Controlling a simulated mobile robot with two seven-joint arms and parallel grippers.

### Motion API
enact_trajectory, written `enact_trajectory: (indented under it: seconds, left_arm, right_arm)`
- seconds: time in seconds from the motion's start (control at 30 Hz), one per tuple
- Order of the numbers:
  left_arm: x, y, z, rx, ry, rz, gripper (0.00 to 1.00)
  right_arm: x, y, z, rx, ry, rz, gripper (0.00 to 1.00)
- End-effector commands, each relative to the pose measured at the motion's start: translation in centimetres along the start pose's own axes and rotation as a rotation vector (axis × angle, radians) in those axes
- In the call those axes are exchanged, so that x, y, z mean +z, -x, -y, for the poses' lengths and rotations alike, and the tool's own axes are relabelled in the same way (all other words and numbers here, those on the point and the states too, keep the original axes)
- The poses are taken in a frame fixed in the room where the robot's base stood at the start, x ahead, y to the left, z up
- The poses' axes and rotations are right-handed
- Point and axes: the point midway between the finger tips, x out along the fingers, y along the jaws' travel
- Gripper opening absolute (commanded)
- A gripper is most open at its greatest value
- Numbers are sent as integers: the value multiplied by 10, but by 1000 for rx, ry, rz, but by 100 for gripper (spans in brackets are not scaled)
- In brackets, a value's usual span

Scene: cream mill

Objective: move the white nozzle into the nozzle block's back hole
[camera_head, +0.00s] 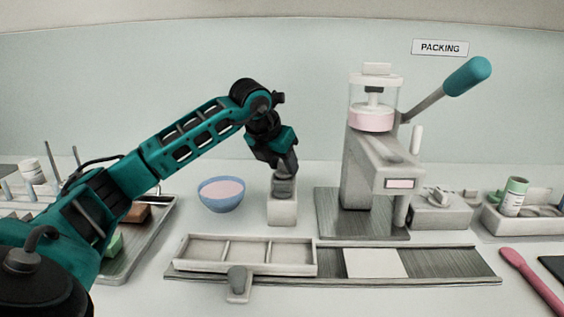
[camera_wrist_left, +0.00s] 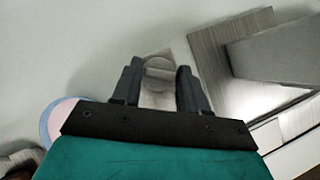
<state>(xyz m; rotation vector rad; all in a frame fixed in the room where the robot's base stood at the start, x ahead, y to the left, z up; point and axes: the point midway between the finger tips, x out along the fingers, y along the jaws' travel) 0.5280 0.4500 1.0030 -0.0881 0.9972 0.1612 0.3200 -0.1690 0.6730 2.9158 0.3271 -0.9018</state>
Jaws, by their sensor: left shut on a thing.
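My left gripper (camera_head: 284,180) points down over a pale upright block (camera_head: 282,211) right of the blue bowl. It is shut on a grey, round-topped thing at the block's top; the wrist view shows this round thing (camera_wrist_left: 158,66) between the fingers. I cannot tell whether it is seated in the block or just clear of it. A low grey block (camera_head: 441,215), which looks like the nozzle block, stands right of the press. Small whitish pieces (camera_head: 438,195) sit on it, one perhaps the white nozzle; its holes are too small to tell. My right gripper is not in view.
The press (camera_head: 370,165) with its teal-handled lever stands right of my left gripper. A blue bowl (camera_head: 221,203) of pink cream is close on the left. In front lie a sectioned tray (camera_head: 245,270) and a dark track (camera_head: 450,268). A pink spatula (camera_head: 525,275) lies at right.

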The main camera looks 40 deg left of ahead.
Motion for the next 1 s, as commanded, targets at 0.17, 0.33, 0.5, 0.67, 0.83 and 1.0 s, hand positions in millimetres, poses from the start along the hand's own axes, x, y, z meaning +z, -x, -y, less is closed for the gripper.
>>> enact_trajectory:
  seconds: [0.17, 0.33, 0.5, 0.67, 0.83, 1.0]
  left_arm:
    - [-2, -3, 0, 0, 0, 0, 14]
    - [-2, -3, 0, 0, 0, 0, 14]
    - [-2, -2, 0, 0, 0, 0, 51]
    - [-2, -2, 0, 0, 0, 0, 66]
    - [-2, -2, 0, 0, 0, 0, 73]
    - [-1, -2, 0, 0, 0, 0, 73]
  right_arm:
    - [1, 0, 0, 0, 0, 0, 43]
    - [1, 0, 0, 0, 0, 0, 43]
    - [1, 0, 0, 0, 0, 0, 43]
    - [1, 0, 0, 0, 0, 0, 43]
    - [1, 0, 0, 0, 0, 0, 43]
    - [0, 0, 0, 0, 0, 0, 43]
